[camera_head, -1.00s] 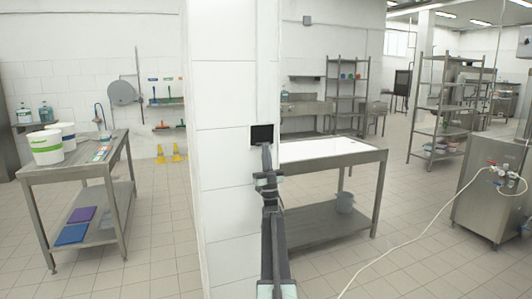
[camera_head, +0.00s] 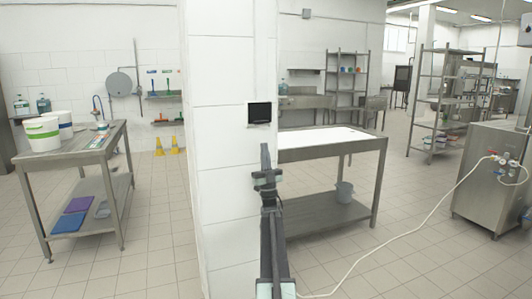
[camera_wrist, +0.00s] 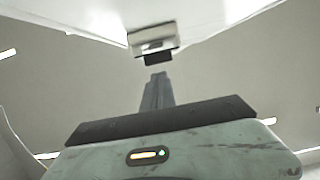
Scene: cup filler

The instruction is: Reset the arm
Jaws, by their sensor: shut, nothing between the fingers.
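My arm rises from the bottom middle of the head view. My gripper (camera_head: 264,150) is at its upper end, in front of the white tiled pillar and just below a small dark panel (camera_head: 259,113). In the wrist view the gripper (camera_wrist: 157,80) points up and its fingers are together with nothing between them. The dark panel in its pale frame (camera_wrist: 153,42) shows just beyond the fingertips there. The fingertips look apart from it in the wrist view.
A steel table (camera_head: 92,154) with white buckets (camera_head: 42,134) stands at the left. A white-topped table (camera_head: 350,147) stands right of the pillar. A steel cabinet (camera_head: 488,185) with a pale hose (camera_head: 430,215) across the floor is at the right. Open tiled floor lies between.

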